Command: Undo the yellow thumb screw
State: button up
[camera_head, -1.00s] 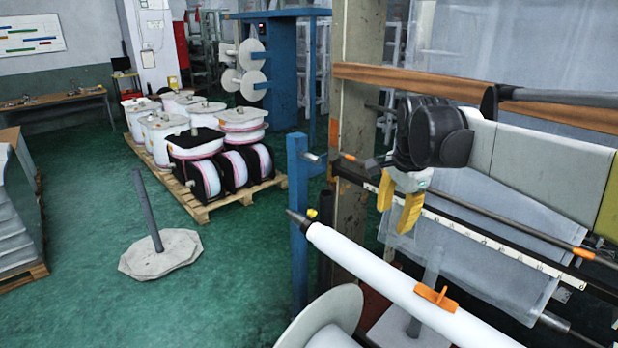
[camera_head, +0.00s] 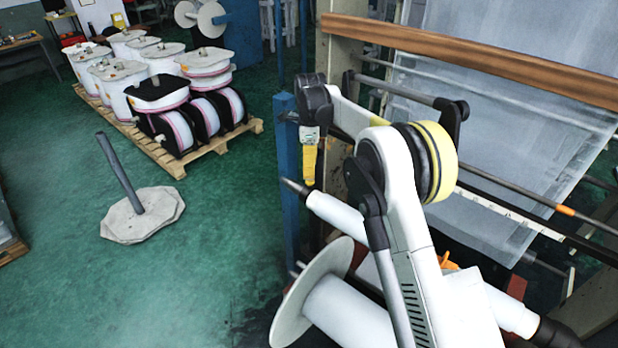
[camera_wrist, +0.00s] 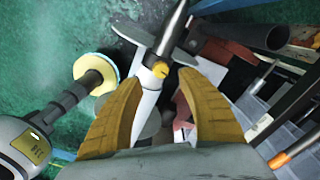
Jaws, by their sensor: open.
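The yellow thumb screw (camera_wrist: 160,69) is a small yellow knob on the dark end of a shaft, just above the white roll (camera_wrist: 146,104) in the wrist view. In the head view my gripper (camera_head: 308,180) points down near the blue post, above the shaft's grey tip (camera_head: 293,187) and the white roll (camera_head: 334,212). The screw cannot be made out in the head view. I cannot tell the gap from the fingertips to it.
A blue post (camera_head: 288,150) stands close to my gripper. A white flanged spool (camera_head: 303,300) lies below the roll. A wooden beam (camera_head: 470,58) and film sheet (camera_head: 500,120) are on the right.

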aim_at(310, 180)
notch_tip(310, 180, down, 5)
jog(key=shift+f, duration=0.1)
dwell(0.3)
grip_shut()
